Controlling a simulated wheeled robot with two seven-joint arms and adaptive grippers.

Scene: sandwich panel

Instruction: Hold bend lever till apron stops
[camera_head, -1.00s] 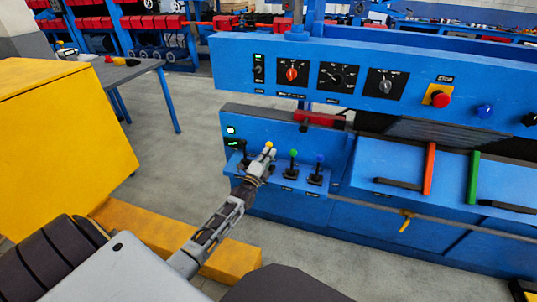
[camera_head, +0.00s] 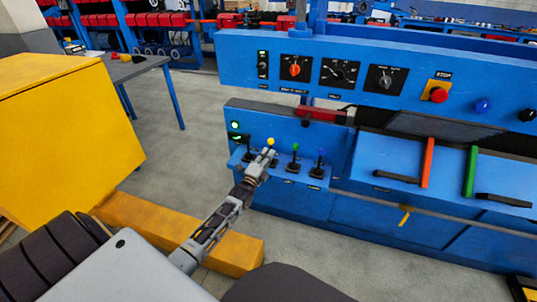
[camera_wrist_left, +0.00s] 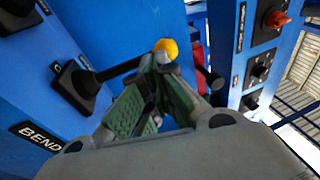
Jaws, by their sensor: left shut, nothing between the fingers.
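My left gripper (camera_head: 267,154) is shut and empty, right at the lever just below the knob. In the wrist view the fingertips (camera_wrist_left: 157,62) overlap the knob's lower edge; whether they press on it I cannot tell. I cannot make out the apron for certain. My right gripper is out of view.
A green-knobbed lever (camera_head: 295,148) and a blue-knobbed lever (camera_head: 320,154) stand close to the right. Above is a panel with dials and a red stop button (camera_head: 438,95).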

